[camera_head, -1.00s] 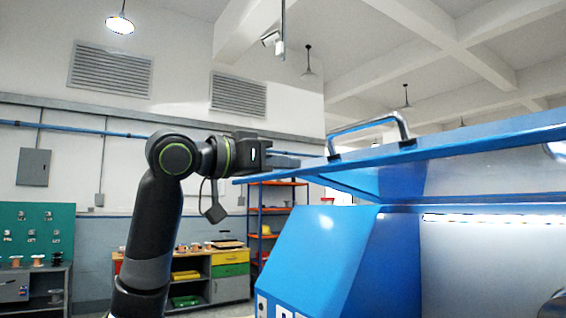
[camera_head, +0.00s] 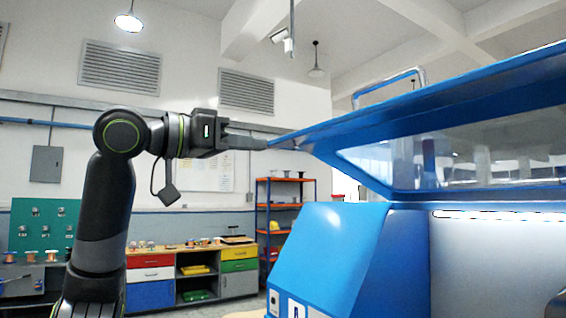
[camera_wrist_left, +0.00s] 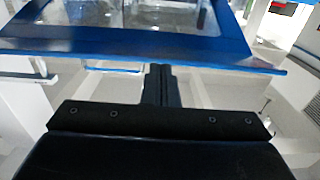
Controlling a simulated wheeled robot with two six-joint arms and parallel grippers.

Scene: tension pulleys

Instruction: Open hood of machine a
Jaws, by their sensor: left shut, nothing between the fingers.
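The blue-framed hood (camera_head: 420,112) of the machine stands raised and tilted, its window and underside showing in the head view. Its metal handle (camera_head: 388,84) sits on top of the hood. The blue machine body (camera_head: 325,250) is below, with a gap under the hood. My left gripper (camera_head: 262,143) is shut and empty, its fingertips at the hood's left front edge. In the left wrist view the shut fingers (camera_wrist_left: 160,80) reach to the blue hood edge (camera_wrist_left: 120,47); I cannot tell whether they press on it. My right gripper is out of view.
A shelf rack (camera_head: 285,205) and a cabinet with coloured drawers (camera_head: 150,275) stand well behind, by the wall. A green pegboard (camera_head: 45,225) is at the far left. The air left of the hood, around my left arm, looks clear.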

